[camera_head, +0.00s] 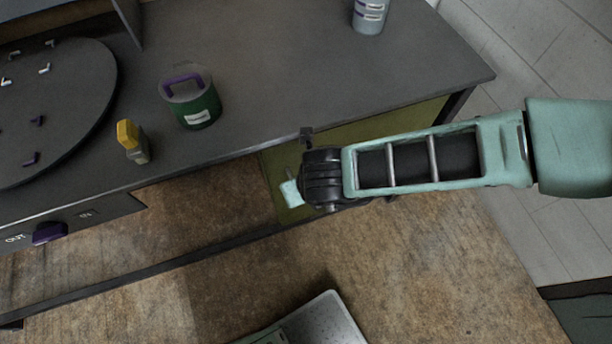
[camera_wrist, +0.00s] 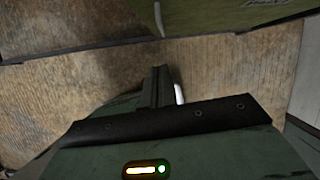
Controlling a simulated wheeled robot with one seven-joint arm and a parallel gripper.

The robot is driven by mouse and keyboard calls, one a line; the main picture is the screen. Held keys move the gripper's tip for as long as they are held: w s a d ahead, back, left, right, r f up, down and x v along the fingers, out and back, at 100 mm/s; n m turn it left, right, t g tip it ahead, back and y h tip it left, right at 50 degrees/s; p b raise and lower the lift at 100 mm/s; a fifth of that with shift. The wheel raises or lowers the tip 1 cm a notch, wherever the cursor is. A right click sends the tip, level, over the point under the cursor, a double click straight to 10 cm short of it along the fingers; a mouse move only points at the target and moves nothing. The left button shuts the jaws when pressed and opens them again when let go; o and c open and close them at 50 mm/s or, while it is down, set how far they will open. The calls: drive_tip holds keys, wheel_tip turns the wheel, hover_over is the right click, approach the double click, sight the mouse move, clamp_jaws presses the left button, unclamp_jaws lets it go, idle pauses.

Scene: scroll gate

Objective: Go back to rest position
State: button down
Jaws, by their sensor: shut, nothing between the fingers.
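My gripper (camera_head: 289,190) is at the end of my pale green arm, which reaches in from the right in the head view. It is over the wooden surface just in front of the grey table's front edge, beside an olive panel. In the wrist view my gripper's fingers (camera_wrist: 160,88) are together with nothing held, pointing at the brown wooden surface (camera_wrist: 105,75). The fingertips are small and partly hidden by my wrist in the head view.
The grey table (camera_head: 290,70) carries a green container (camera_head: 197,108) with a purple handle, a yellow-topped item (camera_head: 131,140), a grey cylinder (camera_head: 369,14) and a dark round disc (camera_head: 85,95) with small brackets. A light tray (camera_head: 325,322) lies at the bottom. Tiled floor is at right.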

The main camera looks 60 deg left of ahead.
drive_tip(key=v, duration=0.5)
drive_tip(key=shift+s+d+r+b, duration=0.1)
drive_tip(key=shift+d+r+b, duration=0.05)
drive_tip(key=shift+r+b, duration=0.2)
